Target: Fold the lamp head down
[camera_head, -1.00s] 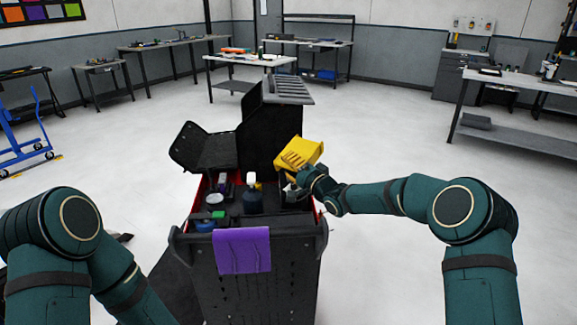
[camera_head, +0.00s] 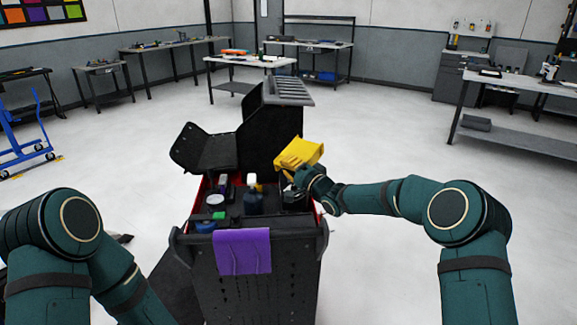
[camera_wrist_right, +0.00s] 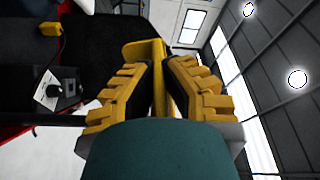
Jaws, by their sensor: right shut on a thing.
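The yellow lamp head (camera_head: 306,150) is tilted above the right side of the black tool cart. My right gripper (camera_head: 290,172) reaches in from the right, just below the lamp head. In the right wrist view, the black-and-yellow fingers of my right gripper (camera_wrist_right: 157,88) are shut on a thin yellow part of the lamp (camera_wrist_right: 150,50) between them. The fingers hide much of the held part. My left arm shows at the left, but its gripper is out of view.
The cart (camera_head: 255,290) holds a spray bottle (camera_head: 253,198), jars and other small items. A purple cloth (camera_head: 242,251) hangs over its front. An open black flap (camera_head: 203,150) stands at its left. The floor around it is mostly clear; workbenches line the walls.

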